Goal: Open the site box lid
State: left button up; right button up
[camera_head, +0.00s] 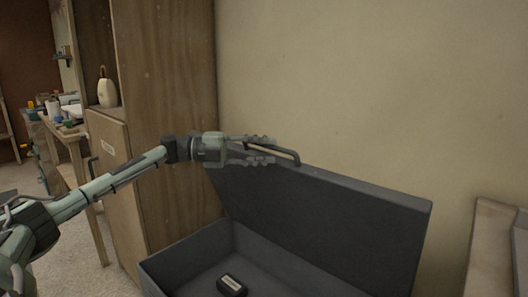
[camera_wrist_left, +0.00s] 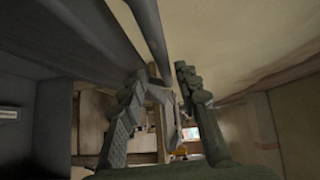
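The dark grey site box (camera_head: 190,258) stands low against the wall. Its lid (camera_head: 325,215) is raised and leans back near the wall, so the inside is in view. A dark bar handle (camera_head: 285,153) sits along the lid's top edge. My left gripper (camera_head: 272,149) is at this handle, with its fingers on either side of the bar. In the left wrist view, the bar (camera_wrist_left: 149,35) runs between the fingertips of my left gripper (camera_wrist_left: 160,75), and a narrow gap shows beside it. The fingers look partly open. My right gripper is not in view.
A small black item with a pale label (camera_head: 231,285) lies inside the box. A wooden cabinet (camera_head: 168,110) stands close behind my left arm. A cluttered bench (camera_head: 65,135) is at the far left. A pale ledge (camera_head: 490,245) stands right of the box.

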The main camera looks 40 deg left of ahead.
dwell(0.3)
pick_arm(q)
jog(key=v, duration=1.2)
